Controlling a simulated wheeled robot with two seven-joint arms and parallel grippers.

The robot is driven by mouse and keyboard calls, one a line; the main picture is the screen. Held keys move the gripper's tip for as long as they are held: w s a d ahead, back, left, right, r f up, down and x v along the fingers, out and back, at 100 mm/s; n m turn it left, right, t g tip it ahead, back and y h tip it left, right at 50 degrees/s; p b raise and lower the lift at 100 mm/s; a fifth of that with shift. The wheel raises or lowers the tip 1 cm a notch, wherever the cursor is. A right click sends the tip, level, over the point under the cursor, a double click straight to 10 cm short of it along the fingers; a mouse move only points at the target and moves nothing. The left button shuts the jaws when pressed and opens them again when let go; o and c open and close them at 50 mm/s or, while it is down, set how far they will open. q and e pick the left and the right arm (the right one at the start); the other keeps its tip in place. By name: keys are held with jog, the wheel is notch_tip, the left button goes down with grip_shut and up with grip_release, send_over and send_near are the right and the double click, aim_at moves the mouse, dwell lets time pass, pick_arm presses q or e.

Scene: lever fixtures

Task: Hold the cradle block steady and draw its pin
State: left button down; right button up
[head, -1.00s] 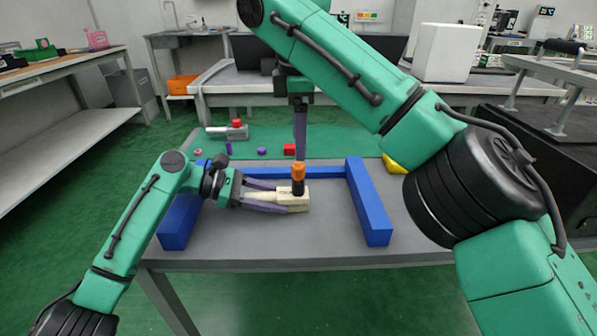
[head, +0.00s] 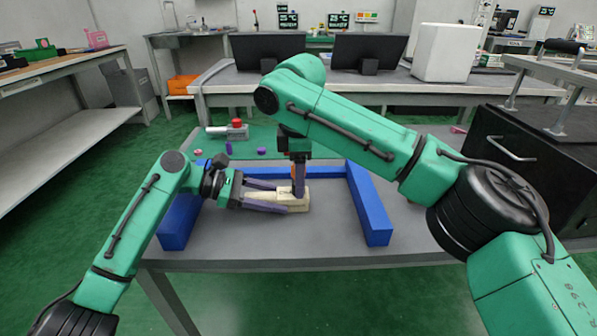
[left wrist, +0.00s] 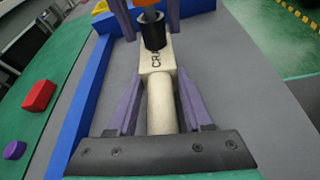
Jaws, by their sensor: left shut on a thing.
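My left gripper (head: 280,198) is shut on the block's handle (left wrist: 160,105), one purple finger on each side. The pin has an orange head and a black collar (left wrist: 152,30) and stands upright in the block. In the head view the pin is mostly hidden by my right gripper (head: 298,190). My right gripper points down, its fingers apart on either side of the pin head; contact with the head is not clear.
A blue frame (head: 368,205) borders the work area at left, back and right. Behind it on a green mat lie a red block (left wrist: 40,95), a purple piece (left wrist: 14,150) and a grey fixture with a red knob (head: 237,124). The table front is clear.

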pick_arm(q)
jog(key=shift+f, duration=0.15)
pick_arm(e)
grip_shut()
jog(key=shift+r, duration=0.7)
dwell(0.4)
pick_arm(q)
jog(key=shift+f, duration=0.1)
pick_arm(e)
jog(key=shift+r, duration=0.3)
jog(key=shift+s+r, duration=0.15)
jog(key=shift+r, duration=0.7)
jog(key=shift+s+r, duration=0.1)
jog(key=shift+r, duration=0.7)
pick_arm(q)
jog(key=shift+r, duration=0.2)
pick_arm(e)
jog(key=shift+r, duration=0.1)
jog(key=shift+s+r, duration=0.15)
jog(key=shift+r, duration=0.75)
pick_arm(q)
jog(key=shift+c, duration=1.2)
grip_release()
